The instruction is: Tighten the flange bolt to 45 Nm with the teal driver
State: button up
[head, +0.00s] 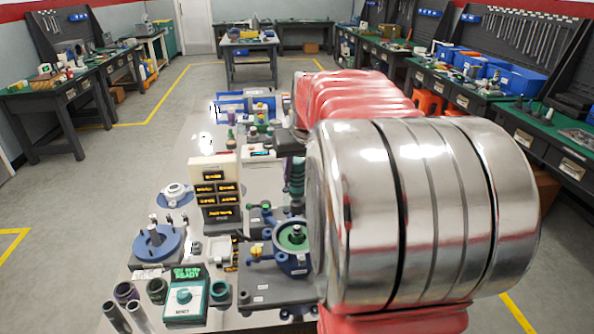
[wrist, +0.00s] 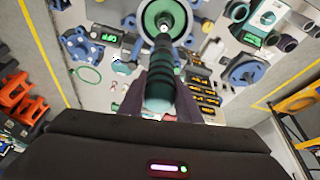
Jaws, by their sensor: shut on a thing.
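The teal driver (wrist: 163,80), with dark bands, is held between the dark fingers of my gripper (wrist: 163,98) in the wrist view. It also shows in the head view (head: 296,176), partly hidden by my arm, upright above the flange. The flange (head: 292,248) is blue with a green ring and a dark bolt (head: 297,231) at its centre. In the wrist view the flange (wrist: 150,12) is at the top, and the driver's far end overlaps its centre. I cannot tell whether the driver touches the bolt.
A teal box (head: 186,297) with a green display reading READY stands at the front left. A panel of amber labels (head: 218,192) stands behind. A blue pegged flange (head: 158,241) and several cups crowd the bench's left. My arm hides the right side.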

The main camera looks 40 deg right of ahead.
aim_at(297, 193)
jog(key=shift+f, duration=2.25)
jog(key=shift+s+f, duration=0.1)
jog(key=shift+f, duration=1.15)
dwell(2.2)
jog(key=shift+r, duration=0.1)
jog(key=shift+r, duration=2.4)
